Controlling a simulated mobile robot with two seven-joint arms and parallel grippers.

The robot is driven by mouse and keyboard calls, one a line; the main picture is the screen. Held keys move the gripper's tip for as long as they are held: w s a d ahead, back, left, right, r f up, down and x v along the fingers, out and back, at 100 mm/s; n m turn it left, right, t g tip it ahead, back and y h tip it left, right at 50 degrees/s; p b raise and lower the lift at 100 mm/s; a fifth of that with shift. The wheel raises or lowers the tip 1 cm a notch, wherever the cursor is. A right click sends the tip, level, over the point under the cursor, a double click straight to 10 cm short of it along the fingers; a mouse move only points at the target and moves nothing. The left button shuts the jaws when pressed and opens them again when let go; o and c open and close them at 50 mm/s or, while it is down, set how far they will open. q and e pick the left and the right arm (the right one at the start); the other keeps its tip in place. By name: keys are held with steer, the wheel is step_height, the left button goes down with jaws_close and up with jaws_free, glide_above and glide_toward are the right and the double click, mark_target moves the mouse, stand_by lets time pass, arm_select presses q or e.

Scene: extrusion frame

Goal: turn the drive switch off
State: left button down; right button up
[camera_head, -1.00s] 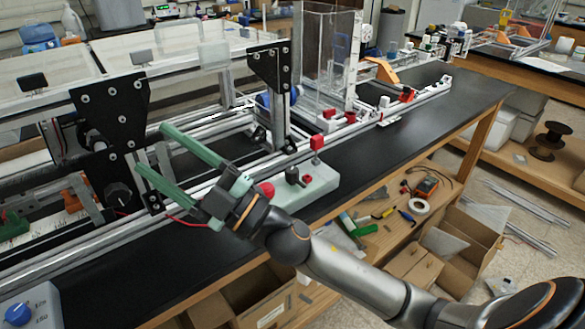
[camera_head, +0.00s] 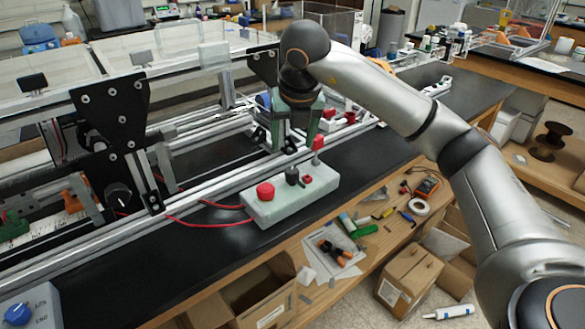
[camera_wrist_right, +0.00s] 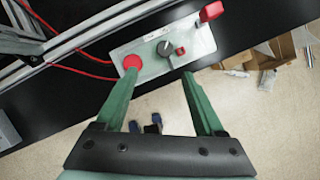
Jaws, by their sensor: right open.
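A pale control box (camera_head: 268,208) lies on the black bench top. It carries a red mushroom button (camera_head: 265,191), a black knob (camera_head: 292,175), a small red button (camera_head: 307,179) and an upright red-capped lever (camera_head: 318,143) at its far right end. No label shows which is the drive switch. My right gripper (camera_head: 292,142) is above and behind the box, green fingers pointing down, open and empty. In the right wrist view the fingertips (camera_wrist_right: 160,76) spread below the black knob (camera_wrist_right: 164,48), apart in the picture; the red lever (camera_wrist_right: 211,11) is at the top. My left gripper is not seen.
The aluminium extrusion frame (camera_head: 210,195) runs behind the box. Red wires (camera_head: 200,225) leave the box to the left. A box with a blue dial (camera_head: 18,314) sits at lower left.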

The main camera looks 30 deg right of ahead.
mark_target(292, 171)
steer(key=x, duration=0.8)
steer(key=d+p+x, duration=0.1)
steer(key=x, duration=0.3)
jaws_close()
stand_by(0.3)
